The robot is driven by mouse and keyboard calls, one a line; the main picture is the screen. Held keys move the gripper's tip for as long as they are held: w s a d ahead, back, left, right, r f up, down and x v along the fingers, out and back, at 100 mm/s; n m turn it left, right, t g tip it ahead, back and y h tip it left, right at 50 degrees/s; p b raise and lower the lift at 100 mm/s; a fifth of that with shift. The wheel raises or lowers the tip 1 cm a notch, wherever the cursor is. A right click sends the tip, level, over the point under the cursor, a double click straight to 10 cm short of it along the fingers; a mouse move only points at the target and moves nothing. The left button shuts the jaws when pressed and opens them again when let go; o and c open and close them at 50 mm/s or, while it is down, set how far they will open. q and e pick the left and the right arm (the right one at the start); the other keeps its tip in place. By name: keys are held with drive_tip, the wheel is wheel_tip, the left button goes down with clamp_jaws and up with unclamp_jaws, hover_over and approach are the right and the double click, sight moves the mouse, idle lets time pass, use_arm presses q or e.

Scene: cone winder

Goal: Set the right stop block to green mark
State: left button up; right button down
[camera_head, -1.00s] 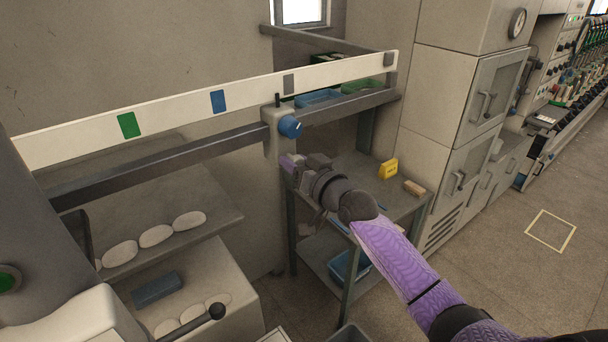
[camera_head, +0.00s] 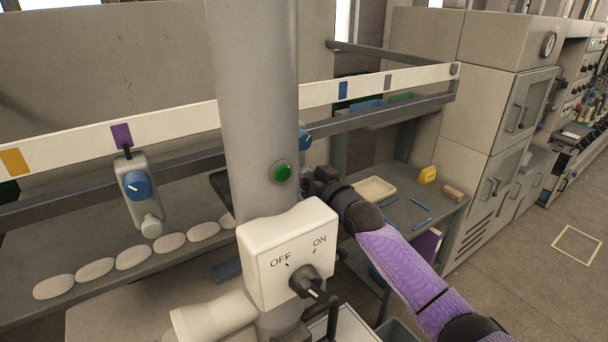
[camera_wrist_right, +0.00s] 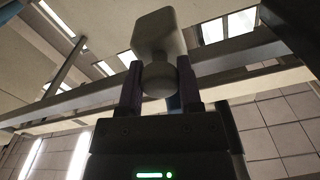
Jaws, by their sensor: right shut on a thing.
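In the head view the right stop block is mostly behind a grey column; only its blue knob (camera_head: 305,138) shows, left of the blue mark (camera_head: 342,90) on the white scale bar (camera_head: 190,125). The green mark is not visible; the column covers part of the bar. In the right wrist view the stop block (camera_wrist_right: 158,35) is a beige body with a rounded grip below. My right gripper (camera_wrist_right: 158,88) is shut on that grip, a finger on each side. In the head view its fingertips are hidden by the column. My left gripper is not in view.
The grey column (camera_head: 252,90) with a green button and an OFF/ON switch box (camera_head: 288,250) stands in front of the rail. Another stop block (camera_head: 145,200) sits under the purple mark (camera_head: 122,135). Several white cones' ends (camera_head: 133,256) line the shelf. A side table (camera_head: 400,210) stands right.

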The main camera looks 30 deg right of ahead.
drive_tip(key=shift+a, duration=0.2)
drive_tip(key=shift+c, duration=1.3)
unclamp_jaws()
drive_tip(key=s, duration=1)
drive_tip(key=shift+d+b, duration=0.4)
drive_tip(key=shift+d, duration=0.05)
